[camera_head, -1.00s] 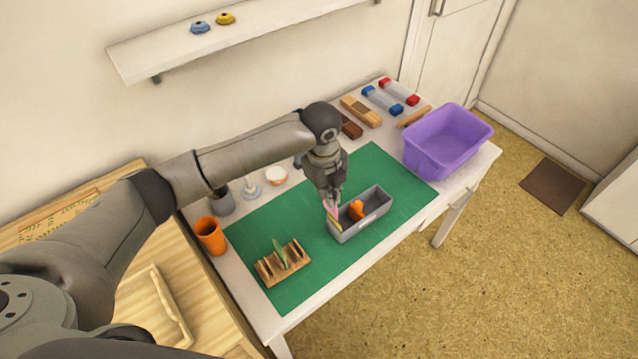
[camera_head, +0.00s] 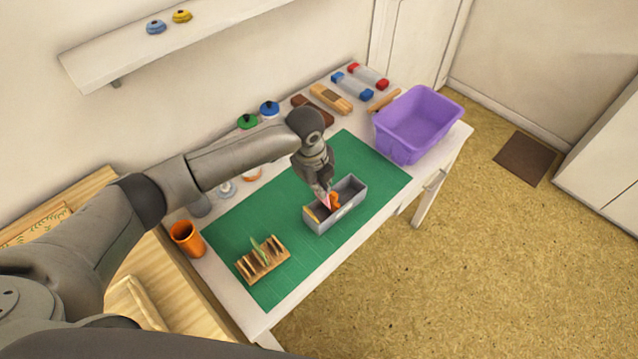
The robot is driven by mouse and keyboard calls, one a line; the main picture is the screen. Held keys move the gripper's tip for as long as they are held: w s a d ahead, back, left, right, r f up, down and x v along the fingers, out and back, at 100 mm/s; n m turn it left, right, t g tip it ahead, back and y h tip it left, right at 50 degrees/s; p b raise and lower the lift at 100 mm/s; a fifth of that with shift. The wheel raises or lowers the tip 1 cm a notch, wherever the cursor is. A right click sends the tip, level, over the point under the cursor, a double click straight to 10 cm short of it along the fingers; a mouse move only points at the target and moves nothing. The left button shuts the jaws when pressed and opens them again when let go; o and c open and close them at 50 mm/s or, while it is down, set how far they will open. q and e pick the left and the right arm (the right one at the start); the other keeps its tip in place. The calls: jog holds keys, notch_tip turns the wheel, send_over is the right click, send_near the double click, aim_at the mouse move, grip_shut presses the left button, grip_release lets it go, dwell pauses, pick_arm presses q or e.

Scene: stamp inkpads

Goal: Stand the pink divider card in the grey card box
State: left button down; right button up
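The grey card box (camera_head: 349,211) stands on the green mat (camera_head: 375,160). My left gripper (camera_head: 321,190) points down over the left half of the box, its fingers closed on the pink divider card (camera_head: 326,203). The card's lower part is inside the box or just above it; I cannot tell whether it touches the floor. An orange piece (camera_head: 335,198) is in the box beside the card. A yellowish card (camera_head: 311,213) shows at the box's left end. My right gripper is not in view.
A wooden rack (camera_head: 263,262) holding a green card stands at the mat's near left. An orange cup (camera_head: 187,238) is left of the mat. A purple bin (camera_head: 418,125) stands at the right. Inkpads and stamps line the back. The mat's right part is clear.

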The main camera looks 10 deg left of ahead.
aim_at(312, 217)
pick_arm(q)
jog(key=shift+f+b, duration=2.05)
jog(key=shift+f, duration=2.1)
jog(key=c, duration=1.6)
grip_release()
jog(key=shift+o, duration=0.2)
jog(key=shift+r, duration=0.2)
